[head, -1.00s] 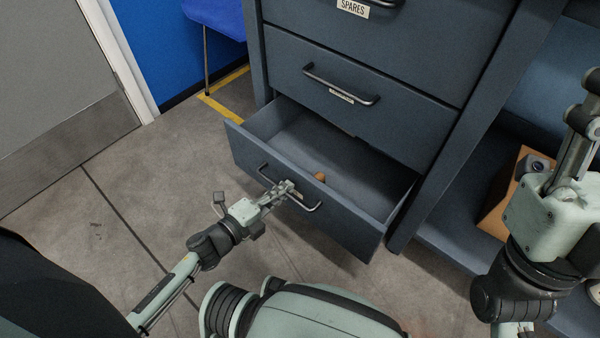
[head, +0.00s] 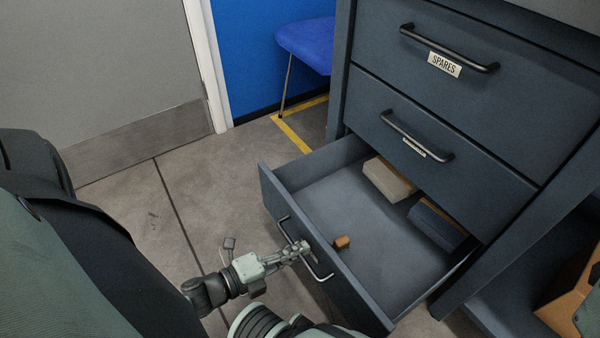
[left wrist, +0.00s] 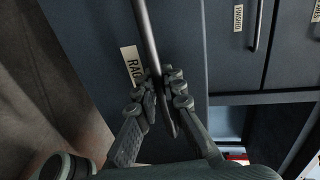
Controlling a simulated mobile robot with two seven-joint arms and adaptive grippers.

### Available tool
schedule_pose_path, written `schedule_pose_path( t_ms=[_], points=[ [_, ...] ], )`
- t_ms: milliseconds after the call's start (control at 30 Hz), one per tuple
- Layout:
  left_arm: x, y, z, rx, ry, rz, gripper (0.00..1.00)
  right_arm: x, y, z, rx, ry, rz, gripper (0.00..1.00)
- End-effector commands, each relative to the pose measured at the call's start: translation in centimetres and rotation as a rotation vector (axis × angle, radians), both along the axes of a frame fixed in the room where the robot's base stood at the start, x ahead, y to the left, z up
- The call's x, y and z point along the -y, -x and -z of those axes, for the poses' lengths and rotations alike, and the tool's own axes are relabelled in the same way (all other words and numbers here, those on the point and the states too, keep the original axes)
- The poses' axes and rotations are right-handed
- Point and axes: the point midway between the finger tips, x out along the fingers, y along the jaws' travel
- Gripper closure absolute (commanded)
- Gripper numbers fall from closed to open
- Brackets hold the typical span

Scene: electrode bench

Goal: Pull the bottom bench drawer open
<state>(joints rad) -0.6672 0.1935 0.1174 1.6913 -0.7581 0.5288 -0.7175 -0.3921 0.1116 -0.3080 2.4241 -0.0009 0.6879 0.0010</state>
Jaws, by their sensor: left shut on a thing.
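The bottom drawer (head: 372,221) of the dark blue-grey bench is pulled well out, and its inside shows. Its black bar handle (head: 322,271) is on the front panel. My left gripper (head: 303,248) is shut on this handle, which also shows between its fingers (left wrist: 160,95) in the left wrist view. A label (left wrist: 133,66) starting "RAG" sits beside the handle, partly hidden by the fingers. Inside the drawer are a small orange-brown piece (head: 342,242) near the front, a beige block (head: 389,180) and a dark blue block (head: 437,226) further back. My right gripper is out of view.
Two shut drawers are above, the top one labelled SPARES (head: 445,64). A blue chair (head: 306,42) stands behind, left of the bench, by yellow floor tape (head: 291,134). An orange-brown box (head: 571,305) is at lower right. The floor left of the drawer is clear.

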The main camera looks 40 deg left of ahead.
Motion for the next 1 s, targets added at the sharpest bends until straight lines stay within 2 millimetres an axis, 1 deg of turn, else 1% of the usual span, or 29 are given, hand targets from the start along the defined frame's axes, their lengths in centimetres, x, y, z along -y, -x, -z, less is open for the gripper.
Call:
schedule_pose_path(
  t_ms=[100,133,200,467,567,667,1000],
  points=[
    [0.0,0.0,0.0,0.001,0.0,0.0,1.0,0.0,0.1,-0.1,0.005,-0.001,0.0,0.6],
    [0.0,0.0,-0.1,0.001,0.0,0.0,0.89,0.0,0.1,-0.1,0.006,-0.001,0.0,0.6],
    [0.0,-0.1,0.0,0.001,0.0,0.0,0.82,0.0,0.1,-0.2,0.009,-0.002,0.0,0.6],
    [0.0,0.0,0.0,0.0,0.0,0.0,0.82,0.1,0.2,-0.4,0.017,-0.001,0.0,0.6],
    [-0.1,0.4,-0.1,-0.001,0.0,0.0,0.82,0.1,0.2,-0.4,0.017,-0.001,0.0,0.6],
    [-0.5,1.6,-0.2,-0.003,0.0,0.0,0.82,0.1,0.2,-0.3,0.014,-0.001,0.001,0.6],
    [-2.9,8.1,-1.7,-0.004,0.0,-0.002,0.82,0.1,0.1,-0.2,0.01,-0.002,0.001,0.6]
  ],
)
